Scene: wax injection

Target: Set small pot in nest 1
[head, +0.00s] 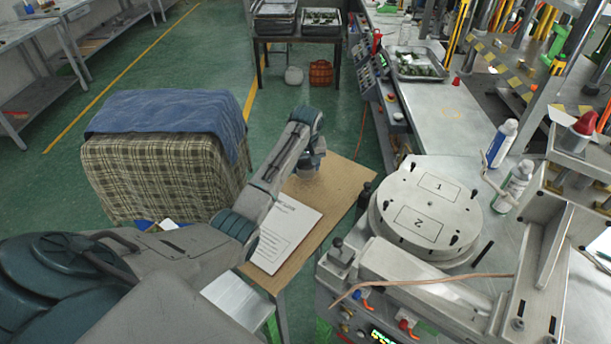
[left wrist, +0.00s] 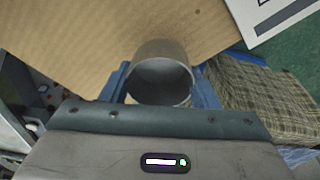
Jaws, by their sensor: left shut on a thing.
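The small pot (left wrist: 163,52) is a plain grey metal cylinder in the left wrist view. My left gripper (left wrist: 160,88) is shut on it, with a blue finger on either side. In the head view my left gripper (head: 308,165) points down over the brown board, and the pot is mostly hidden by it. I cannot tell whether the pot touches the board. Nest 1 (head: 434,188) is the outlined rectangle marked 1 on the far side of the round grey turntable (head: 400,208). It looks empty. My right gripper is not in view.
Nest 2 (head: 422,222) is nearer and empty. Small black posts stand on the turntable. A white printed sheet (head: 283,232) lies on the brown board (head: 336,190). A copper-coloured rod (head: 430,280) lies before the turntable. Bottles (head: 502,143) and a press stand to its right.

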